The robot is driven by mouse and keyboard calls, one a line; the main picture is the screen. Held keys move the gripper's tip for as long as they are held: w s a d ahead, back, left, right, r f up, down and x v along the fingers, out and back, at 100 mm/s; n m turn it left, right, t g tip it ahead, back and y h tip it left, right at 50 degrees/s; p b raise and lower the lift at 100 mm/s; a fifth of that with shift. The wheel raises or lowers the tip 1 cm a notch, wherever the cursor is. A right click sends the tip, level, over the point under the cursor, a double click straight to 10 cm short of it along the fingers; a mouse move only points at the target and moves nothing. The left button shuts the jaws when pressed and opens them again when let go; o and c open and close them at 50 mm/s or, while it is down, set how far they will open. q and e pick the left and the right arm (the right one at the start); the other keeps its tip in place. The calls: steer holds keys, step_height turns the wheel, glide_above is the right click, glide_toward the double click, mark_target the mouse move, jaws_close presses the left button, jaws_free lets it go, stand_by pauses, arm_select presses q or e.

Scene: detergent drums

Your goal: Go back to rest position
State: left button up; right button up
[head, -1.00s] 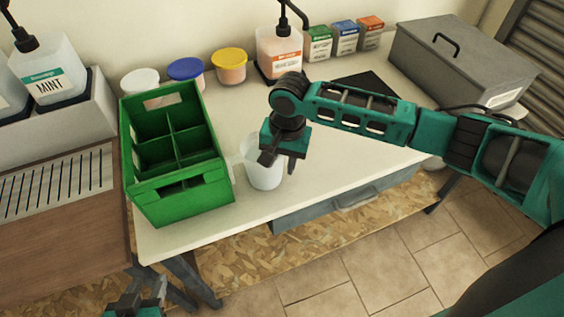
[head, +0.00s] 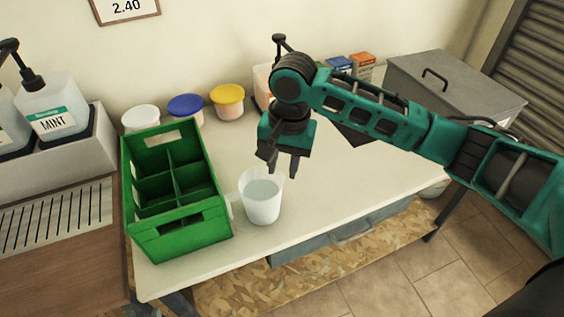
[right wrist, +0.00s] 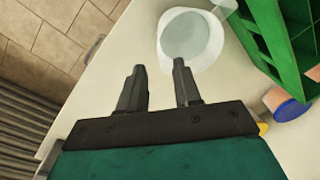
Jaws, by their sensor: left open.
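My right gripper (head: 281,168) is above the table, over the far side of a white translucent jug (head: 262,205). Its fingers are apart and nothing is between them. The right wrist view shows the same open fingers (right wrist: 157,72), with the jug (right wrist: 190,38) below and beyond them, not held. The jug stands upright on the table, its handle towards the green crate, with pale liquid inside. My left gripper is out of view.
The green divided crate (head: 182,240) stands left of the jug; its visible compartments look empty. Tubs with white, blue and yellow lids (head: 227,92) line the wall. A grey lidded box (head: 455,80) is at the back right. The front-right tabletop (head: 345,185) is clear.

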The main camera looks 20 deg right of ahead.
steer(key=s+a+f+n+t+y, duration=0.25)
steer(key=s+a+f+n, duration=0.4)
steer(key=s, duration=0.35)
steer(key=s+d+f+n+h, duration=0.1)
steer(key=s+d+n+h, duration=0.15)
steer(key=s+d, duration=0.8)
steer(key=w+a+f+t+y, duration=0.1)
steer(key=w+a+f+t, duration=0.2)
steer(key=w+f+t, duration=0.3)
steer(key=shift+w+f+t, duration=0.3)
steer(key=shift+f+t, duration=0.65)
steer(key=shift+f, duration=0.7)
